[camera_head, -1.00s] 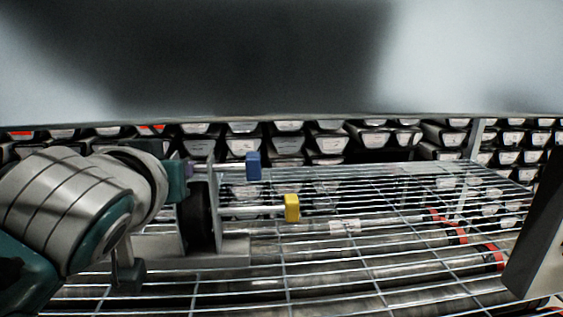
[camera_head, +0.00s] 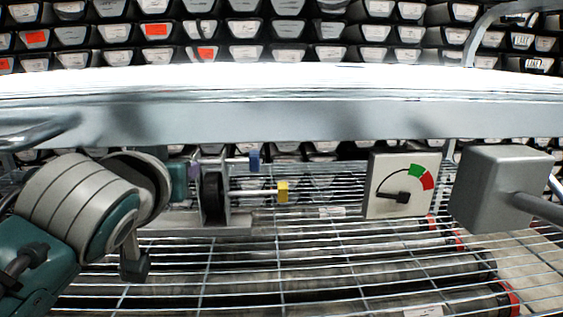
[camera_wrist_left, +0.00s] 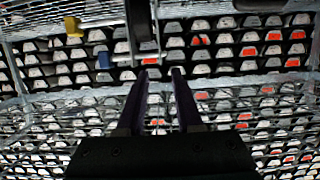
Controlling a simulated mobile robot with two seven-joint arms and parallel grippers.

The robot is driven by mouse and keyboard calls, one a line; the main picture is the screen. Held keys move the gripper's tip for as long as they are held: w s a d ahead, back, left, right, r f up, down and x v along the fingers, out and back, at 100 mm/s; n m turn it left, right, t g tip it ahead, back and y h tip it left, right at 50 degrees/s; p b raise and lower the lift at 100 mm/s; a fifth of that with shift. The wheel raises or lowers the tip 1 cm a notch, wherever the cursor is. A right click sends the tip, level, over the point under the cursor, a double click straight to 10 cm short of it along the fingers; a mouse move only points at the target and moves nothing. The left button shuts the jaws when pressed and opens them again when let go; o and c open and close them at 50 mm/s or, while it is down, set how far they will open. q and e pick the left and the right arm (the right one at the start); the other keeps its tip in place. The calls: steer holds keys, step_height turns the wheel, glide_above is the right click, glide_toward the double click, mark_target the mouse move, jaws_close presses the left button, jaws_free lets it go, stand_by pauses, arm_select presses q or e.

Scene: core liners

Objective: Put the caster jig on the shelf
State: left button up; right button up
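The caster jig has a black wheel (camera_head: 212,195) in a grey bracket, a flat grey base (camera_head: 205,222), and two rods tipped with a blue block (camera_head: 254,160) and a yellow block (camera_head: 283,192). It appears upright over the wire shelf (camera_head: 330,255); whether its base touches the mesh is unclear. My left arm is at its left in the head view. In the left wrist view, my left gripper (camera_wrist_left: 161,71) has its dark fingers apart with nothing visible between them, and the jig's wheel (camera_wrist_left: 138,20) is beyond the tips. My right gripper is not in view.
A grey beam (camera_head: 300,120) crosses above the jig. A dial panel (camera_head: 402,187) with green and red marks and a grey box (camera_head: 503,190) stand at the right. Several bins (camera_head: 245,55) fill the background.

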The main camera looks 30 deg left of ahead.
arm_select(q)
steer(key=s+d+f+m+g+h, duration=0.2)
steer(key=s+d+f+g, duration=0.1)
steer(key=s, duration=0.5)
steer(key=s+d+f+m+g+h, duration=0.3)
steer(key=s+d, duration=0.3)
steer(key=s, duration=0.2)
steer(key=s+d+f+m+g+h, duration=0.2)
steer(key=s+d+f, duration=0.3)
steer(key=s, duration=0.3)
steer(key=shift+f+m+g, duration=0.15)
steer(key=shift+m+g, duration=0.35)
step_height(320, 180, up, 84)
steer(key=p, duration=8.4)
